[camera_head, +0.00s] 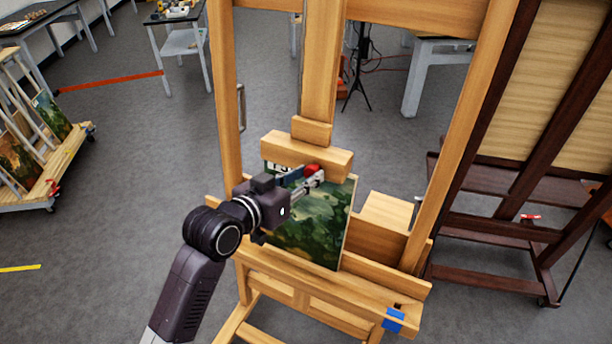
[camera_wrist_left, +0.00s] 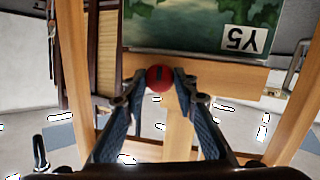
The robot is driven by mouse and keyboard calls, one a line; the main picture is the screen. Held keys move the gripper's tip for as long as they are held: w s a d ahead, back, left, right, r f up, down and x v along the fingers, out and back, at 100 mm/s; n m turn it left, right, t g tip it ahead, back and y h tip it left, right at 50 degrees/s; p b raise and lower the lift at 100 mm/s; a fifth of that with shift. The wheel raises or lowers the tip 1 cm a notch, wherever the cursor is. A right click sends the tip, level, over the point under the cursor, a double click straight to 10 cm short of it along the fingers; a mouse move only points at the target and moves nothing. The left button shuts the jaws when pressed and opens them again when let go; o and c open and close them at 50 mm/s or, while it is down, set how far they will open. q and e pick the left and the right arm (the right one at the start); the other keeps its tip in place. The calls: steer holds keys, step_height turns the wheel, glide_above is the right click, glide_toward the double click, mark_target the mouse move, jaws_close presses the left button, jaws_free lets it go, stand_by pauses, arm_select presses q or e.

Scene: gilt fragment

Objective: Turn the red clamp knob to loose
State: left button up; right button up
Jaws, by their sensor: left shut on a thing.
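The red clamp knob (camera_head: 312,169) is on the front of the wooden top clamp block (camera_head: 330,160) of the easel, above a green landscape painting (camera_head: 325,225). My left gripper (camera_head: 313,179) reaches it from the lower left and is shut on it. In the left wrist view the round red knob (camera_wrist_left: 160,78) sits between the two fingertips (camera_wrist_left: 161,82), with a dark mark on its face. My right gripper is not in view.
The light wooden easel (camera_head: 225,90) stands around the painting, with a blue tape piece (camera_head: 394,320) on its lower ledge. A dark easel (camera_head: 500,200) stands at the right. A cart with paintings (camera_head: 40,150) is at the left. Open grey floor (camera_head: 110,220) lies between.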

arm_select(q)
steer(key=shift+r, duration=0.15)
stand_by(0.4)
steer(key=o, duration=1.1)
steer(key=shift+o, duration=0.3)
steer(key=shift+s+a, duration=0.1)
steer(key=v, duration=1.1)
steer(key=shift+s+a, duration=0.25)
steer(key=shift+s, duration=0.05)
